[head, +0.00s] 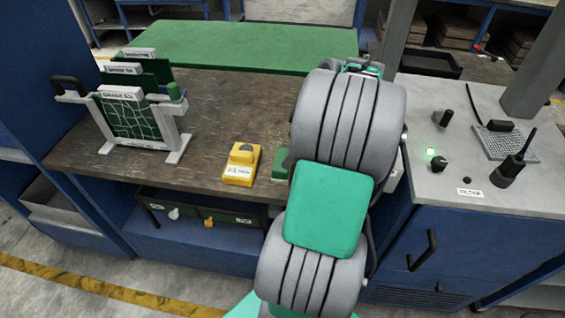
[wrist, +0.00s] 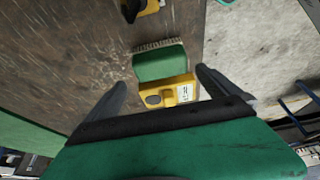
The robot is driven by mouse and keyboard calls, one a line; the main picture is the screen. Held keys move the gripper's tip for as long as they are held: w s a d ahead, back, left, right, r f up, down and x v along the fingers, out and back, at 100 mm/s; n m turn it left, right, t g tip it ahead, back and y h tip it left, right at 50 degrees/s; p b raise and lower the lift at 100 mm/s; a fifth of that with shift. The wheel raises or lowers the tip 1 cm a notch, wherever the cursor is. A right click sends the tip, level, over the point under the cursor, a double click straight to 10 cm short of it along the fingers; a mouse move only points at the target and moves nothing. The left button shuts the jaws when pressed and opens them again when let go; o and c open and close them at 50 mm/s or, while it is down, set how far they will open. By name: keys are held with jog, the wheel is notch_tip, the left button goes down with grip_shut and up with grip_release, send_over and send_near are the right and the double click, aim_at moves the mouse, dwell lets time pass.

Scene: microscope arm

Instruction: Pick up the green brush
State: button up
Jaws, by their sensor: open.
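The green brush (wrist: 160,64) lies on the dark table in the wrist view, with pale bristles along its upper edge. A yellow block (wrist: 168,92) with a round grey spot and a white label is just below it in that view; I cannot tell whether they touch. My gripper (wrist: 160,79) is open. Its two dark fingers are apart on either side, with the brush just beyond the tips and nothing visibly held. In the head view, a green piece (head: 280,163), likely the brush, shows partly behind my arm. My gripper is hidden there.
A yellow labelled block (head: 240,165) sits left of the green piece. A rack with green boards (head: 126,116) stands at the left of the table, and a green mat (head: 240,46) lies behind. A grey cabinet top (head: 475,160) with knobs is at right.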

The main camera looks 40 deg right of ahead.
aim_at(282, 158)
jog(key=p+x, duration=0.1)
jog(key=x, duration=0.5)
jog(key=shift+w+a+f, duration=0.15)
jog(key=shift+a+f, duration=0.05)
jog(key=shift+f, duration=0.15)
jog(key=shift+c, duration=0.3)
jog(key=shift+r, duration=0.1)
jog(key=c, duration=1.3)
jog(key=shift+r, duration=0.15)
